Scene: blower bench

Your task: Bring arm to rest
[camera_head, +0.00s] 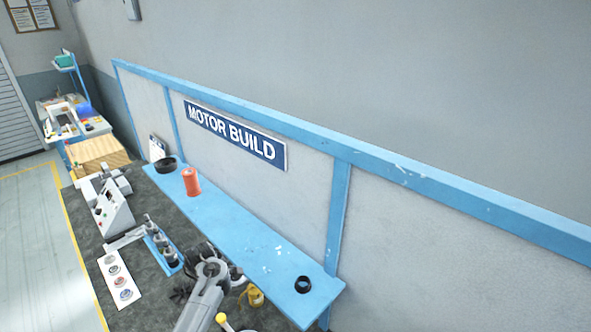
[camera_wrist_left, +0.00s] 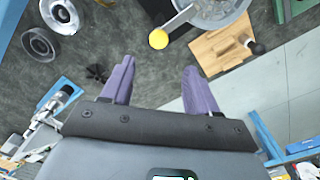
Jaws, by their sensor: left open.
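My left gripper (camera_wrist_left: 158,66) shows in the left wrist view with its two purple fingers apart and nothing between them. It points over the dark bench mat (camera_wrist_left: 140,85), clear of the parts around it; its height is hard to judge. In the head view a grey jointed form (camera_head: 205,295) at the bottom centre may be part of my arm; no purple fingers can be made out there. My right gripper is in neither view.
A yellow-knobbed lever (camera_wrist_left: 158,39), wooden board (camera_wrist_left: 225,45), black fan wheel (camera_wrist_left: 98,72) and ring-shaped part (camera_wrist_left: 40,44) lie around the gripper. A blue shelf (camera_head: 235,232) carries an orange spool (camera_head: 191,182) and black ring (camera_head: 303,285). A blue tray (camera_head: 163,250) holds several parts.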

